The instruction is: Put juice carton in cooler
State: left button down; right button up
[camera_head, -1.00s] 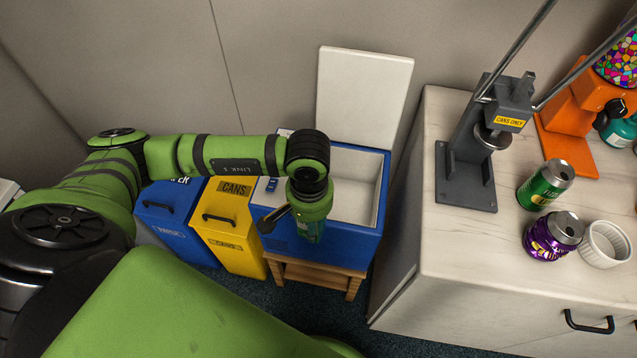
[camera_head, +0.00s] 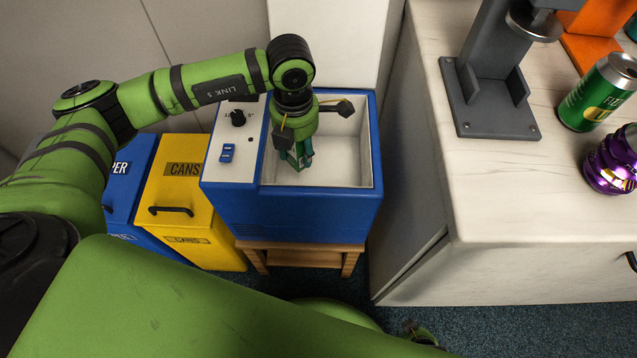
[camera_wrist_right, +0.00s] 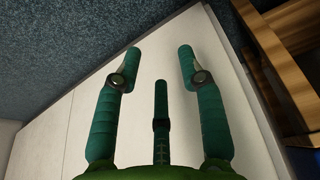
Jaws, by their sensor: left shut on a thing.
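The blue cooler (camera_head: 300,213) stands open with a white interior. Its white lid (camera_head: 325,45) is raised against the wall behind. My left gripper (camera_head: 300,158) reaches down into the left part of the cooler's opening. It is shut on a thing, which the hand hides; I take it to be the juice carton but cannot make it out. No other carton shows. My right gripper (camera_wrist_right: 187,65) is open and empty, its fingers spread, near a pale cabinet front and the carpet.
The cooler sits on a wooden stand (camera_head: 300,247). A yellow cans bin (camera_head: 178,205) and a blue bin (camera_head: 130,180) stand to its left. A pale counter (camera_head: 480,195) to the right holds a can crusher (camera_head: 490,95), a green can (camera_head: 600,92) and a crumpled purple can (camera_head: 612,160).

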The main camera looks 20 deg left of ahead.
pick_arm(q)
jog(key=f+n+b, duration=0.1)
jog(key=n, duration=0.1)
jog(key=w+f+n+b, duration=0.1)
jog(key=n, duration=0.1)
jog(key=w+f+n+b, duration=0.1)
jog(key=n, duration=0.2)
jog(key=shift+d+f+b, duration=0.1)
jog(key=shift+d+b, duration=0.1)
jog(key=shift+b, duration=0.1)
notch_tip(320, 180, down, 9)
jog(key=n, duration=0.1)
jog(key=n+b, duration=0.1)
jog(key=shift+w+f+n+b, duration=0.15)
jog(key=shift+n+b, duration=0.15)
jog(key=shift+f, duration=0.5)
pick_arm(e)
jog(key=w+f, duration=0.1)
jog(key=w, duration=0.1)
jog(key=w+f, duration=0.1)
jog(key=f, duration=0.1)
jog(key=shift+w+a+f, duration=0.1)
jog(key=shift+w+a, duration=0.25)
jog(key=shift+a, duration=0.05)
pick_arm(q)
jog(key=shift+f, duration=0.2)
jog(key=c, duration=0.6)
grip_release()
jog(key=shift+r, duration=0.1)
